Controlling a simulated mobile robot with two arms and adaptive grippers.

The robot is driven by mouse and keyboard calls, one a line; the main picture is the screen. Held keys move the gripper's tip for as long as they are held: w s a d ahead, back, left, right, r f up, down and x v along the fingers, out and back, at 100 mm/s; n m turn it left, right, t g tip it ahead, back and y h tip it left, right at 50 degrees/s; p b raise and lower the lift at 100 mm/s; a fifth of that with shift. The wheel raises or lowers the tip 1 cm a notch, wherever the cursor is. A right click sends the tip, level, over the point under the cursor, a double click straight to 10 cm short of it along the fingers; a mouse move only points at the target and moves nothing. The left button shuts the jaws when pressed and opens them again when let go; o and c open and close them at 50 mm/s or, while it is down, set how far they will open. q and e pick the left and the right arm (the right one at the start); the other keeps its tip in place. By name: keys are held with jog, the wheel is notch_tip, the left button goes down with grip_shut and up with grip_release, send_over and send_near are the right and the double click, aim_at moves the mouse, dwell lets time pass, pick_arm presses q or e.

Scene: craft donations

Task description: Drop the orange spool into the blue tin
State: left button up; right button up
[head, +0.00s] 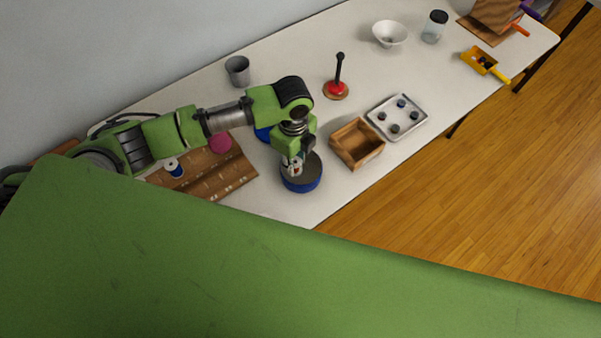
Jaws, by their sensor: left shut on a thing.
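The blue tin (303,187) is round and open, with a dark inside, and stands near the front edge of the white table. My left gripper (295,169) points down over the tin. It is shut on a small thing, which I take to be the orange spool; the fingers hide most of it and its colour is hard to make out. I cannot tell how far the fingertips are above or inside the tin's rim. My right gripper is not in view.
A wooden box (372,157) and a metal tray (421,119) stand right of the tin. A brown board (233,177) with a blue-and-white spool (175,170) and a pink ball (220,143) lies left. A red-based stand (336,89) is behind. My green body covers the foreground.

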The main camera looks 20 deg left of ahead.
pick_arm(q)
jog(key=o, duration=0.8)
jog(key=shift+c, duration=0.2)
jog(key=shift+r, duration=0.15)
notch_tip(320, 180, up, 12)
